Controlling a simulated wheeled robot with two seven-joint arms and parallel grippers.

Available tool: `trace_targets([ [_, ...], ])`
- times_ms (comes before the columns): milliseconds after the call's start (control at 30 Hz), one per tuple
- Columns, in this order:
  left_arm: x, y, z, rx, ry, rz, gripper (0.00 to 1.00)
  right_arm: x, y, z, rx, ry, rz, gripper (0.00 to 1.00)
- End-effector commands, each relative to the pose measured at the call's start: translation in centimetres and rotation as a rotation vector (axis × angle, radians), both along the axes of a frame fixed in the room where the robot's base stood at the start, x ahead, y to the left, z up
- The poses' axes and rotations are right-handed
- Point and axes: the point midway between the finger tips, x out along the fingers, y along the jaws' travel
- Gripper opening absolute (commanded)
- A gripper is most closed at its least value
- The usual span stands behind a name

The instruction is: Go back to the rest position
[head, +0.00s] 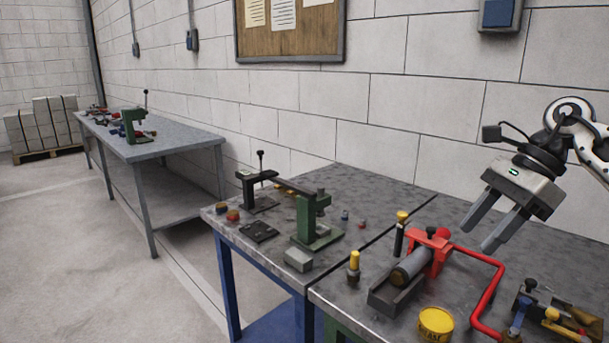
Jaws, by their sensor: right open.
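My right gripper (484,229) is at the right of the head view, its arm coming in from the right edge. Its two grey fingers are spread apart and point down and to the left. Nothing is between them. It appears above the workbench (400,321), behind and to the right of a red-clamped grey cylinder. My left gripper is not in view.
A red fixture (430,252) holds a grey cylinder (411,266), with a red pipe (487,293) beside it. A yellow tin (436,323) stands in front. A green press (309,222) stands on the adjoining bench. The wall (400,110) rises behind.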

Motion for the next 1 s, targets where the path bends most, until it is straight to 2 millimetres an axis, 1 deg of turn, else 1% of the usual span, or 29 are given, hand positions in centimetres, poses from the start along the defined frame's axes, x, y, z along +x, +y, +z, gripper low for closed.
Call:
trace_targets([
  [33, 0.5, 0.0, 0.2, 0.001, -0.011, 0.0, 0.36, 0.1, 1.5, -0.9, 0.044, 0.009, 0.003, 0.49],
  [100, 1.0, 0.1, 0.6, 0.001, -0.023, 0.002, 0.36, 0.3, 3.6, -2.1, 0.109, 0.024, -0.002, 0.49],
  [167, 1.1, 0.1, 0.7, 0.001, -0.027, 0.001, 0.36, 0.4, 5.6, -3.0, 0.177, 0.041, -0.012, 0.49],
  [267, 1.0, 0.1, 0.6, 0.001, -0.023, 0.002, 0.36, 0.3, 9.8, -4.9, 0.324, 0.093, -0.04, 0.49],
  [300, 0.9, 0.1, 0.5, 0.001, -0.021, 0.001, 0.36, 0.0, 11.7, -5.7, 0.4, 0.127, -0.06, 0.49],
  [367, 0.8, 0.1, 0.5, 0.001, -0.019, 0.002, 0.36, -0.5, 15.0, -6.9, 0.543, 0.201, -0.108, 0.49],
  [400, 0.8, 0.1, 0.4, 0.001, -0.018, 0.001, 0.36, -1.0, 17.2, -7.5, 0.652, 0.267, -0.152, 0.49],
  [467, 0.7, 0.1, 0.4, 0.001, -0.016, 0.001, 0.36, -1.7, 20.2, -8.1, 0.826, 0.386, -0.243, 0.49],
  [500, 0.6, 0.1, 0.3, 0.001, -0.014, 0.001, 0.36, -2.1, 21.7, -8.4, 0.942, 0.479, -0.315, 0.49],
  [533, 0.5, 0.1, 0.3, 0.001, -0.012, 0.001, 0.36, -2.3, 22.5, -8.6, 1.026, 0.55, -0.377, 0.49],
  [600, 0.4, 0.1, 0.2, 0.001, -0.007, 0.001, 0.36, -2.6, 23.8, -9.3, 1.212, 0.737, -0.536, 0.49],
  [633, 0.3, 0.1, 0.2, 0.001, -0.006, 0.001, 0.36, -2.6, 24.0, -9.7, 1.288, 0.822, -0.611, 0.49],
  [667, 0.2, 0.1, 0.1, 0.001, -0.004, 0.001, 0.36, -2.7, 24.1, -10.2, 1.361, 0.911, -0.69, 0.49],
  [700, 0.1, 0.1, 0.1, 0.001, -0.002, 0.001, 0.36, -2.7, 23.9, -11.2, 1.452, 1.032, -0.804, 0.49],
  [767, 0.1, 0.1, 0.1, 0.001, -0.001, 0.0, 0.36, -2.8, 23.1, -13.3, 1.575, 1.22, -0.99, 0.49],
  [800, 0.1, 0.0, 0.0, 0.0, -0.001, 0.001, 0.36, -3.1, 22.4, -15.0, 1.65, 1.348, -1.121, 0.49],
  [867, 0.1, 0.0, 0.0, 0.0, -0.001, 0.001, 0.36, -3.9, 21.1, -18.1, 1.747, 1.543, -1.334, 0.49],
  [900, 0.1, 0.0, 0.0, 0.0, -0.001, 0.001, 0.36, -4.8, 20.2, -20.6, 1.8, 1.672, -1.486, 0.49],
  [933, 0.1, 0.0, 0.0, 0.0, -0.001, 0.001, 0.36, -5.8, 19.5, -22.5, 1.833, 1.77, -1.603, 0.49],
  [967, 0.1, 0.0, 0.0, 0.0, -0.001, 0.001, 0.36, -6.9, 18.9, -24.4, -1.858, -1.858, 1.718, 0.49],
  [1000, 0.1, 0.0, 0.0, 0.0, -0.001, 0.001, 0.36, -8.4, 18.1, -26.7, -1.7, -1.774, 1.681, 0.49],
])
